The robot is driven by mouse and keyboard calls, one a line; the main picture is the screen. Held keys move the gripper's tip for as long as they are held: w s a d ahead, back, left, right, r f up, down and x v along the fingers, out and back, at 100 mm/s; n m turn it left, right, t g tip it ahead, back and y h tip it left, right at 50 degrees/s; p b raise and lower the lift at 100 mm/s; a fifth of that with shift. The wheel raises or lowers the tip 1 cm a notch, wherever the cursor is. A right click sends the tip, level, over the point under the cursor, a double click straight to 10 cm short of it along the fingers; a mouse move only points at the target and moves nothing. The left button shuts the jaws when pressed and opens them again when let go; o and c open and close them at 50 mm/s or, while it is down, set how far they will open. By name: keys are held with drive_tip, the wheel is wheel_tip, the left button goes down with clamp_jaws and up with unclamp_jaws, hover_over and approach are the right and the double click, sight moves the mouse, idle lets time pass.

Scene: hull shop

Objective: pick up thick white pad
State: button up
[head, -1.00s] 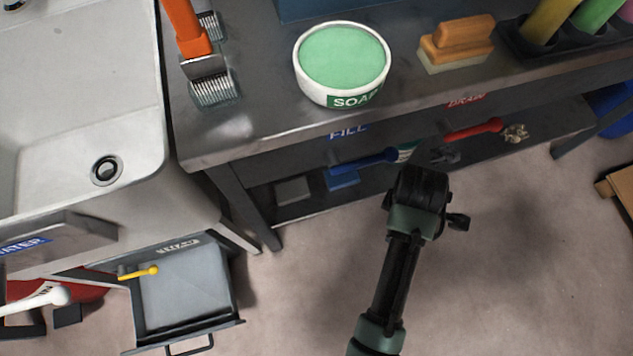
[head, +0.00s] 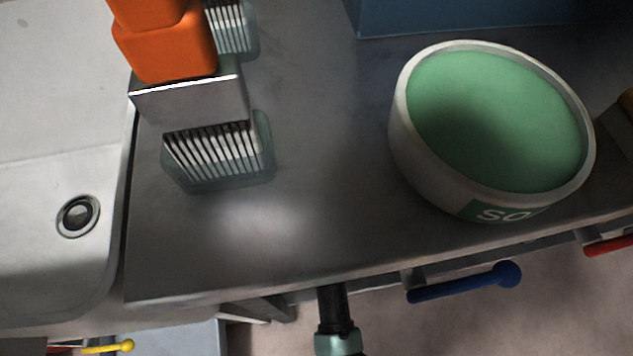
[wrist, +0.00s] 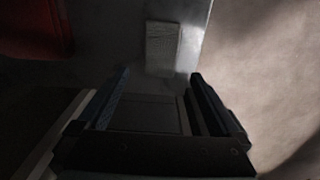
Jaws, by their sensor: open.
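The thick white pad (wrist: 162,45) shows in the wrist view as a pale, ribbed-looking rectangle lying on a grey surface. It is beyond my fingertips and roughly in line with the gap between them. My gripper (wrist: 158,76) is open, with a dark finger on each side and nothing clearly held. A dim grey panel (wrist: 148,113) shows between the fingers; I cannot tell what it is. In the head view the pad and my gripper are hidden below the bench top; only part of my arm shows at the bottom edge.
The bench top (head: 300,240) overhangs the space where my arm reaches. A sink (head: 50,180) is left. Blue (head: 465,283) and red (head: 608,245) handles stick out below the front edge. Open floor (wrist: 255,70) lies right in the wrist view.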

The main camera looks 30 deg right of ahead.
wheel_tip(320, 180, down, 6)
drive_tip(key=b, duration=0.3)
drive_tip(key=shift+s+f, duration=0.15)
drive_tip(key=shift+f, duration=0.05)
drive_tip(key=shift+f+b, duration=2.05)
drive_tip(key=shift+f, duration=1.1)
drive_tip(key=shift+r, duration=0.1)
drive_tip(key=c, duration=1.1)
